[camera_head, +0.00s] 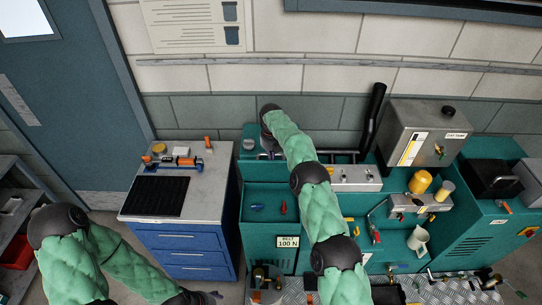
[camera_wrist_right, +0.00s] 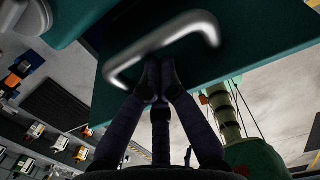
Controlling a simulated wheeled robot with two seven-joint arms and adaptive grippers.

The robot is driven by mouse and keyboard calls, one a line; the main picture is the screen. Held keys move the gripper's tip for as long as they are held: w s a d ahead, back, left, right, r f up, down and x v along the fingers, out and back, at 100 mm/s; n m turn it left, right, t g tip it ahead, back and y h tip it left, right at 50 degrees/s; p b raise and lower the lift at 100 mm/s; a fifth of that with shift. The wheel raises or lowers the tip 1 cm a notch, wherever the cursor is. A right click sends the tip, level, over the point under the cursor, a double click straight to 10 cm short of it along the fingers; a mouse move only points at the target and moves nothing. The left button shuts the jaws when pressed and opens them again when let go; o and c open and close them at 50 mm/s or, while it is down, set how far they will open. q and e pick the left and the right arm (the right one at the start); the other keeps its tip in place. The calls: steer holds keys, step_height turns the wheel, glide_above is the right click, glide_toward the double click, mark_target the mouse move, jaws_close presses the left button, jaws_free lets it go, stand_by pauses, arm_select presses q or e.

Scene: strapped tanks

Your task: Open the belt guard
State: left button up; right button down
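The belt guard appears to be the teal panel with a silver bar handle (camera_wrist_right: 185,27) that fills the top of the right wrist view. In that view my right gripper (camera_wrist_right: 160,70) has its dark fingertips drawn together at the handle's near edge. I see no bar between them, and cannot tell if they touch it. In the head view my right arm reaches to the back of the teal machine (camera_head: 266,202), and its hand there is small and partly hidden. A "BELT 100 N" label (camera_head: 289,241) is on the machine's front. My left gripper (camera_head: 205,297) is low at the bottom edge, partly cut off, its opening unclear.
A blue drawer cabinet (camera_head: 196,242) with a black mat (camera_head: 157,196) stands left of the machine. To the right are a steel tank (camera_head: 420,130), a yellow cylinder (camera_head: 420,182) and a white jug (camera_head: 418,239).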

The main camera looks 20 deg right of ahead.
steer(key=shift+r, duration=0.15)
step_height(320, 180, up, 12)
steer(key=s, duration=0.1)
steer(key=shift+a, duration=0.15)
steer(key=shift+s+f, duration=0.1)
steer(key=shift+f, duration=0.15)
